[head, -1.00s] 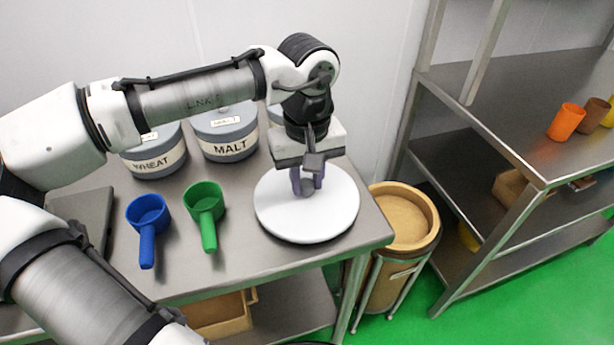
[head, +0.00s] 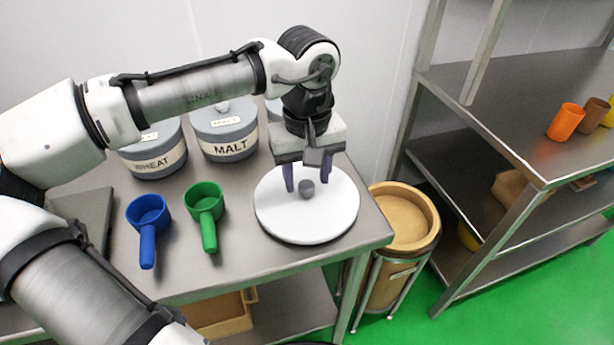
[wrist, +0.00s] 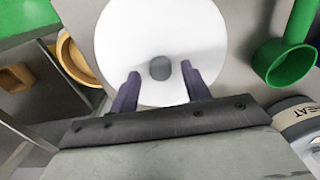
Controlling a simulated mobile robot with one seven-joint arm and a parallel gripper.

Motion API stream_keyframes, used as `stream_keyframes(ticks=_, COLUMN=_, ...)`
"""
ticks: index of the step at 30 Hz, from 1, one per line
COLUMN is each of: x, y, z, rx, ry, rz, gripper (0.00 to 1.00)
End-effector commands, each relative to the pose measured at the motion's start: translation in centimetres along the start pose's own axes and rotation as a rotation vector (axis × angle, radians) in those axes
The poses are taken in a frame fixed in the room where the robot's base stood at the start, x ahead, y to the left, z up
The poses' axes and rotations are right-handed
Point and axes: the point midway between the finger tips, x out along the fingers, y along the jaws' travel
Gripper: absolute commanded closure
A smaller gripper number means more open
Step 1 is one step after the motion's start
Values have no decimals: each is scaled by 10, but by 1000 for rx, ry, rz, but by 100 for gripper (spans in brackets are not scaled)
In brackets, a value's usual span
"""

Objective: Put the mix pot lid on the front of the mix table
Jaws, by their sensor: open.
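The mix pot lid is a white round disc (head: 283,218) with a short grey knob (head: 306,188). It lies at the right front of the steel table in the head view. My gripper (head: 307,185) is just above the lid, its two dark purple fingers open, one on each side of the knob with gaps. In the wrist view the lid (wrist: 125,40) fills the middle and the knob (wrist: 160,68) sits between the open fingertips, touching neither.
On the steel table (head: 235,268) are a blue scoop (head: 147,215), a green scoop (head: 205,205), and lidded WHEAT (head: 155,160) and MALT (head: 230,145) tubs behind. A tan bin (head: 410,225) stands right of the table. A steel rack (head: 490,130) holds cups.

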Motion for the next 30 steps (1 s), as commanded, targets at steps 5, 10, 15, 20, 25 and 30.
stream_keyframes(ticks=5, x=-38, y=1, z=0, rx=1, ry=2, rz=2, gripper=53)
stream_keyframes(ticks=10, x=-74, y=1, z=0, rx=1, ry=0, rz=2, gripper=53)
stream_keyframes(ticks=15, x=-99, y=0, z=0, rx=1, ry=-1, rz=1, gripper=53)
stream_keyframes(ticks=20, x=-109, y=0, z=0, rx=2, ry=-2, rz=1, gripper=53)
stream_keyframes(ticks=25, x=-110, y=0, z=0, rx=2, ry=-2, rz=0, gripper=53)
stream_keyframes(ticks=30, x=-110, y=1, z=0, rx=5, ry=1, rz=4, gripper=53)
